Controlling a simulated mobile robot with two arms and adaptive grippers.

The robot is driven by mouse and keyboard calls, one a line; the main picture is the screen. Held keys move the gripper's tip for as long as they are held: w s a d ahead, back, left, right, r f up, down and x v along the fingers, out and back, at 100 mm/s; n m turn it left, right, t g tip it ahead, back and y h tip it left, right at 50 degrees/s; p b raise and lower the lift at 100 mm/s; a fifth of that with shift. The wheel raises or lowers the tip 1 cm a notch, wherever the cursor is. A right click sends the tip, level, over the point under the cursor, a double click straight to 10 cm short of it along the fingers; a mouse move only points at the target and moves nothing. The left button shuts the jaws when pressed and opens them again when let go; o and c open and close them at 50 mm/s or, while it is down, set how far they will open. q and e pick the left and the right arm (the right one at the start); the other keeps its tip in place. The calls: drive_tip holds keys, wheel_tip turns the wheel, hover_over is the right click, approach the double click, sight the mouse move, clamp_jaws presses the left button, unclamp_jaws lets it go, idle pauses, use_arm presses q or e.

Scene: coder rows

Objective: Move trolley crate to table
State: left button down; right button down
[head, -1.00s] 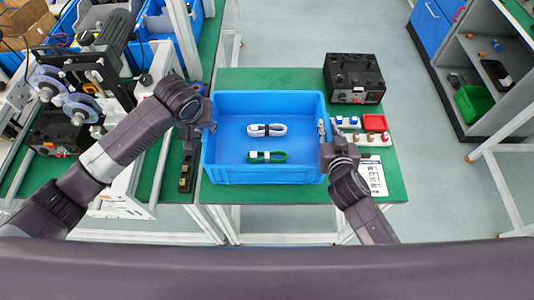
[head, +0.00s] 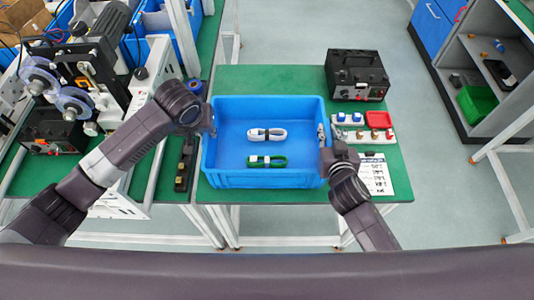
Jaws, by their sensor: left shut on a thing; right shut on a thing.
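A blue crate (head: 262,180) is in the middle of the head view, over the green-topped table (head: 225,82). It holds a white coiled cable (head: 267,134) and a green coiled cable (head: 267,161). My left gripper (head: 209,125) is shut on the crate's left wall. My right gripper (head: 325,148) is shut on its right wall. The crate looks level. I cannot tell whether its bottom touches the tabletop. No trolley can be made out for sure.
A black power unit (head: 356,75) stands at the table's back right. A small red tray (head: 378,119), several small parts and a printed sheet (head: 375,175) lie right of the crate. A machine with reels (head: 75,105) stands on the left bench. Shelves (head: 480,75) stand at far right.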

use_arm(q)
drive_tip(key=c, duration=1.9)
unclamp_jaws()
drive_tip(key=shift+a+f, duration=0.1)
drive_tip(key=shift+f, duration=0.05)
use_arm(e)
drive_tip(key=c, duration=1.9)
unclamp_jaws()
drive_tip(key=shift+f, duration=0.15)
drive_tip(key=shift+s, duration=0.15)
use_arm(q)
drive_tip(key=v, duration=1.2)
drive_tip(key=shift+s, duration=0.1)
use_arm(e)
drive_tip(key=v, duration=1.2)
